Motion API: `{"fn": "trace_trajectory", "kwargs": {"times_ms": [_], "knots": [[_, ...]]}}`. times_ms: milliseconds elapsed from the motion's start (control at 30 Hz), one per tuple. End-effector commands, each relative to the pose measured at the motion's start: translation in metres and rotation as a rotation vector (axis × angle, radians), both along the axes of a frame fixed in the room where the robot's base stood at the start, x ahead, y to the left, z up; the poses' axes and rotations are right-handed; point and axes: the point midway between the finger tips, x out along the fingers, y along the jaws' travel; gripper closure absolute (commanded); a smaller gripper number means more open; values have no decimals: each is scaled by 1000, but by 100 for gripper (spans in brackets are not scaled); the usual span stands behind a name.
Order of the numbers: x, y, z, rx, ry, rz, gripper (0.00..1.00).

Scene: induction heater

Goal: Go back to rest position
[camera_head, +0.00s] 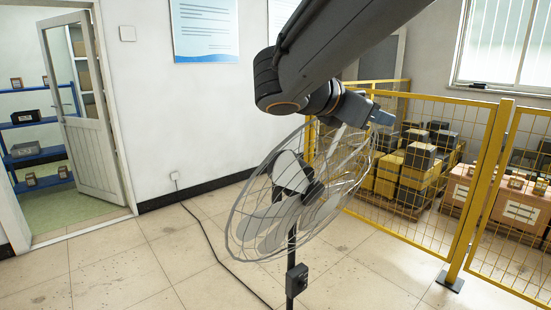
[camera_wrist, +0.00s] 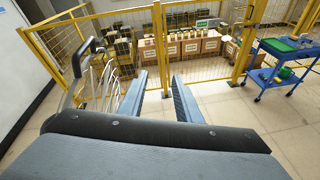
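My gripper (camera_head: 380,115) is at the end of my raised arm, above and to the right of the top of a standing fan (camera_head: 275,215) in the head view. In the wrist view my gripper (camera_wrist: 159,80) shows two blue-grey fingers spread apart, with only floor and fence seen between them. It is open and empty. The fan's round wire cage also shows at the left of the wrist view (camera_wrist: 97,82), beside the left finger. I cannot tell whether cage and gripper touch. My arm's end overlaps the cage's upper edge in the head view.
A yellow mesh fence (camera_head: 484,190) encloses stacked boxes (camera_head: 405,165) at the right. A blue cart (camera_wrist: 282,68) stands at the right in the wrist view. An open white door (camera_head: 90,110) is at the left. A cable (camera_head: 208,240) crosses the tiled floor, which is otherwise mostly clear.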

Motion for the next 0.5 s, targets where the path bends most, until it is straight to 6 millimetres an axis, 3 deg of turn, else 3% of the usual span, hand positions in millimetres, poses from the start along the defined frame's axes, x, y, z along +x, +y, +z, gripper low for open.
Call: {"fn": "trace_trajectory", "kwargs": {"times_ms": [167,333,500], "knots": [[-14,-19,-79,193,42,-100,69],[-48,-32,-186,502,56,-313,69],[-96,-28,-296,868,-15,-664,69]]}}
